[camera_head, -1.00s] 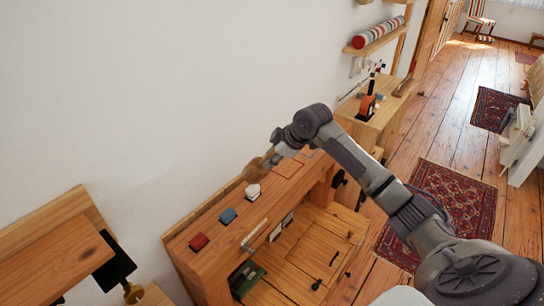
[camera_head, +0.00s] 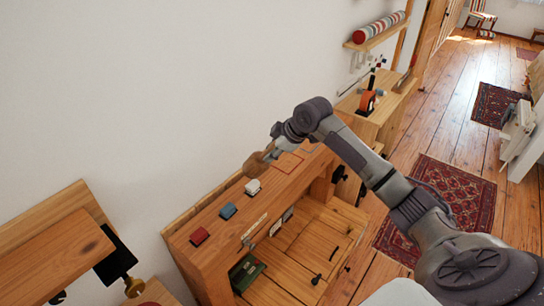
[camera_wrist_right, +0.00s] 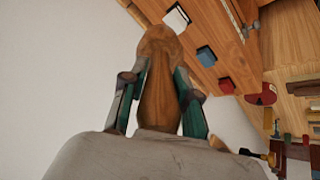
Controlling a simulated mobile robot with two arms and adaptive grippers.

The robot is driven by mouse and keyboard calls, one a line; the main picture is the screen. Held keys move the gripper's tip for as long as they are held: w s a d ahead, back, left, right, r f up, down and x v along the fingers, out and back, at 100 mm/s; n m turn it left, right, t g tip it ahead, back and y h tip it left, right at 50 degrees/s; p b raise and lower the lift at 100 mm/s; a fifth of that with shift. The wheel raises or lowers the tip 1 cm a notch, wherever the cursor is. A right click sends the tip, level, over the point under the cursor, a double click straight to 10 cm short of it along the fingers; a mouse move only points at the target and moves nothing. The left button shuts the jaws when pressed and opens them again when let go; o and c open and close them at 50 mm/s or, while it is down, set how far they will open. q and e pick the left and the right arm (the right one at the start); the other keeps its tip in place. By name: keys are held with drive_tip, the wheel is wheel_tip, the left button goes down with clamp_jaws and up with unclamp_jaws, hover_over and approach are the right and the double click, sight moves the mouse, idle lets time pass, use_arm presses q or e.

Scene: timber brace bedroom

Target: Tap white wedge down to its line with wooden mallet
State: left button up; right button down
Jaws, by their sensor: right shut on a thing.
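The white wedge (camera_head: 253,187) sits in the wooden beam top, in a row with a blue wedge (camera_head: 227,211) and a red wedge (camera_head: 200,236). My right gripper (camera_head: 271,153) is shut on the wooden mallet (camera_head: 256,165), whose rounded head is just behind the white wedge in the head view. In the right wrist view the mallet (camera_wrist_right: 160,85) stands between the green-sided fingers, with the white wedge (camera_wrist_right: 177,18) beyond it to the upper right. Mallet and wedge look apart there. I cannot make out the wedge's line. My left gripper is not in view.
A white wall (camera_head: 120,90) rises close behind the beam. A wooden shelf with a black bracket (camera_head: 115,259) stands at left. An orange tool (camera_head: 368,100) stands on the cabinet behind.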

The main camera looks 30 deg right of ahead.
idle(0.6)
drive_tip(key=shift+w+f, duration=0.1)
drive_tip(key=shift+f, duration=0.25)
